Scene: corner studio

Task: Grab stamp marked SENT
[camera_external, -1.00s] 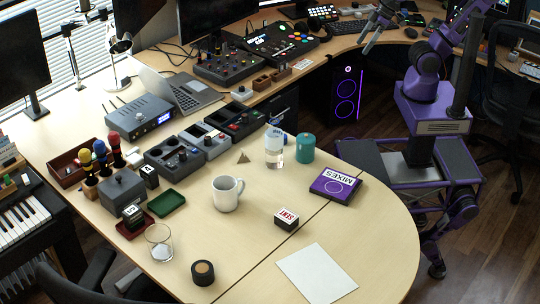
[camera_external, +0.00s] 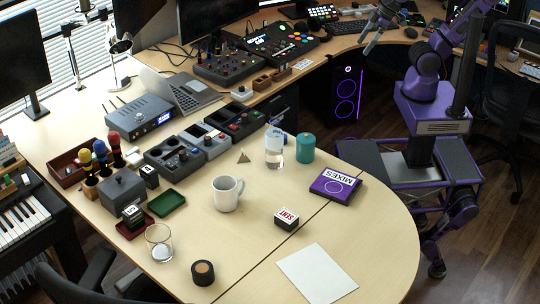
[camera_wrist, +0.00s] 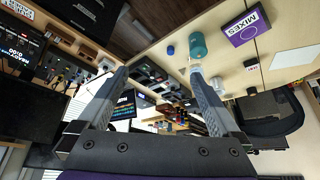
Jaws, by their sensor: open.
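The stamp marked SENT (camera_external: 287,219) is a small black block with a white top and red lettering. It sits on the light wooden desk (camera_external: 330,236), right of the white mug and below the purple MIXES box. It also shows in the wrist view, at the upper right, as a small dark block with a white face (camera_wrist: 251,63). My gripper (camera_external: 372,43) is at the top right of the external view, high and well away from the stamp. In the wrist view its two fingers (camera_wrist: 160,95) are spread wide with nothing held between them.
A white mug (camera_external: 226,194), purple MIXES box (camera_external: 335,186), white paper (camera_external: 317,274) and dark round container (camera_external: 203,273) stand around the stamp. A clear bottle (camera_external: 274,150) and teal canister (camera_external: 305,148) stand farther back. The desk right beside the stamp is bare.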

